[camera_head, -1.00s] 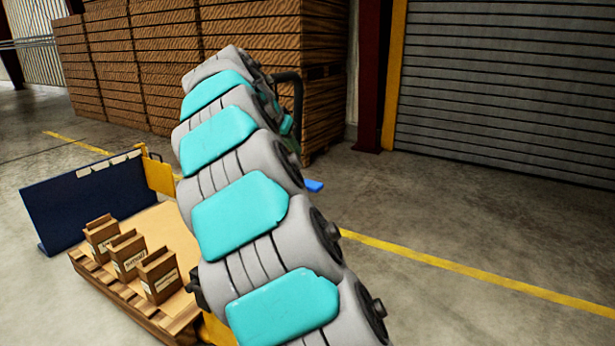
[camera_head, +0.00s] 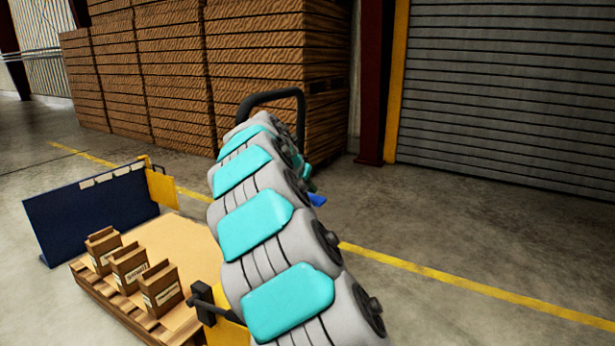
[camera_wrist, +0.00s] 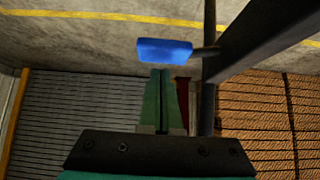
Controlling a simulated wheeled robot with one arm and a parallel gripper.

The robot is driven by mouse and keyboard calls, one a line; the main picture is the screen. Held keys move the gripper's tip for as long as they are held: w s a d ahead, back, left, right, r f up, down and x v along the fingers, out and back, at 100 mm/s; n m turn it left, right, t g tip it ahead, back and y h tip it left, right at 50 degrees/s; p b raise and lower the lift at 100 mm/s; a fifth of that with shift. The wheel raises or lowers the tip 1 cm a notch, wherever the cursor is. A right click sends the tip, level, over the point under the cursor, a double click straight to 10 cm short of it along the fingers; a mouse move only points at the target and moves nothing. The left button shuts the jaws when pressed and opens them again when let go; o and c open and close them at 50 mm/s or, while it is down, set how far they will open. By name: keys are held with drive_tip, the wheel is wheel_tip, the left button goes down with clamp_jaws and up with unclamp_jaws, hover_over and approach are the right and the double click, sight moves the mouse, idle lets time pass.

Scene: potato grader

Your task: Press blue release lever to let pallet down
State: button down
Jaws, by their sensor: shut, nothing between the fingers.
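The blue release lever (camera_head: 317,199) shows just right of my arm in the head view, partly hidden by it. In the wrist view the blue lever (camera_wrist: 165,50) is a flat pad on a short dark stem at its right. My gripper (camera_wrist: 161,73) is shut and empty, its green fingers pointing at the pad's edge; I cannot tell whether they touch it. In the head view my gripper is mostly hidden behind my arm. The wooden pallet (camera_head: 137,314) lies at the lower left, carrying a tan sheet and several small cardboard boxes.
A black curved handle (camera_head: 270,94) rises behind my arm. Yellow truck parts (camera_head: 162,188) and a dark blue panel (camera_head: 88,218) stand by the pallet. Tall wooden stacks (camera_head: 170,75) fill the back. The floor on the right is clear up to a roller shutter (camera_head: 500,90).

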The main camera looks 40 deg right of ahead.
drive_tip(key=shift+f, duration=0.75)
drive_tip(key=shift+s+f, duration=0.1)
